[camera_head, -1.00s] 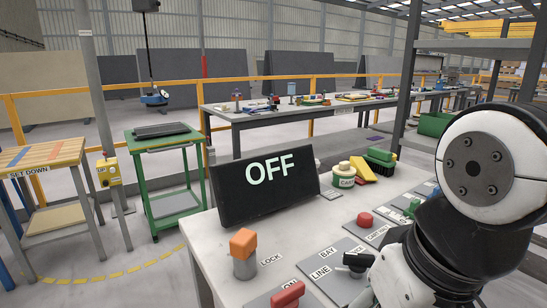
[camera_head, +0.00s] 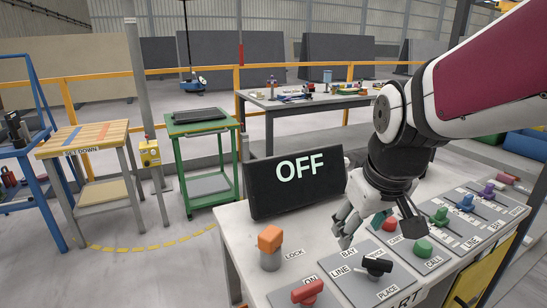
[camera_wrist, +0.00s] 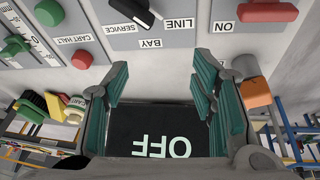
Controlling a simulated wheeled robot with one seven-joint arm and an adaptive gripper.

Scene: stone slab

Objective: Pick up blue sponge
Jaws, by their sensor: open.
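I cannot make out a blue sponge in any view. My gripper (camera_head: 376,232) hangs over the control desk (camera_head: 232,232), pointing down, in front of the right end of the black OFF display (camera_head: 262,192). In the wrist view my gripper (camera_wrist: 165,95) has its teal-padded fingers wide apart, with nothing between them but the display behind.
An orange knob (camera_head: 270,238), red lever (camera_head: 308,291), black lever (camera_head: 378,265), red button (camera_head: 389,222) and green button (camera_head: 423,247) stand up from the desk. A green cart (camera_head: 202,122) and a wooden SET DOWN table (camera_head: 92,136) stand at left. Floor between is open.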

